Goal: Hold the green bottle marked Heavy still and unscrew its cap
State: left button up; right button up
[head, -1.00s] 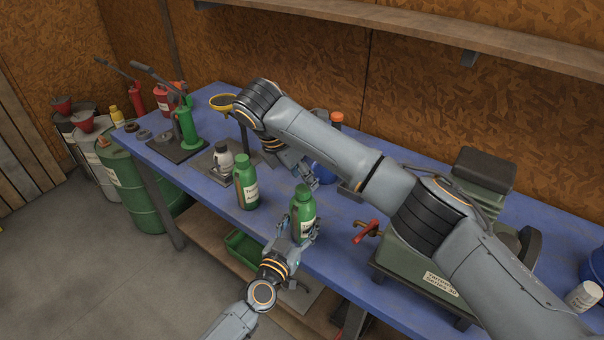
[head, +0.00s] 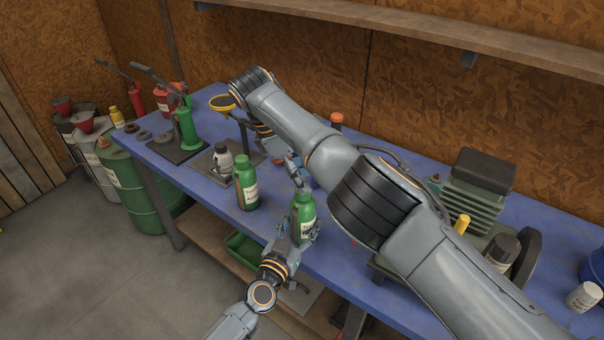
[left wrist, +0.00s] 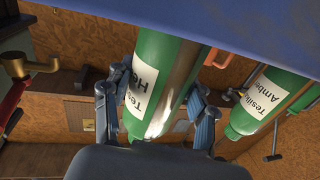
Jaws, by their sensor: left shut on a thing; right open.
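The green bottle marked Heavy (head: 304,212) stands upright near the front edge of the bench. Its label, partly readable as "He", shows in the left wrist view (left wrist: 145,90). My left gripper (head: 297,238) is shut around its body from the front; its fingers lie on both sides of the bottle in the left wrist view (left wrist: 152,100). The cap (head: 302,191) is at the bottle's top. My right gripper (head: 297,174) is open close above and behind the cap; its fingers are small and partly hidden, and I cannot tell whether they touch it.
A second green bottle (head: 246,186), labelled Amber in the left wrist view (left wrist: 268,100), stands close on the left. A grey bottle (head: 223,160) and a green hand pump (head: 186,122) stand farther left. A green machine (head: 472,195) occupies the bench's right. My right arm crosses above the bench.

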jog(key=shift+f, duration=0.15)
jog(key=shift+f, duration=1.35)
grip_shut()
jog(key=shift+w, duration=0.1)
jog(key=shift+n+t, duration=1.1)
jog(key=shift+n, duration=1.4)
jog(key=shift+n+y, duration=0.3)
jog(key=shift+n, duration=0.3)
jog(key=n+t+y, duration=0.1)
jog(key=n, duration=0.3)
jog(key=shift+t, duration=0.3)
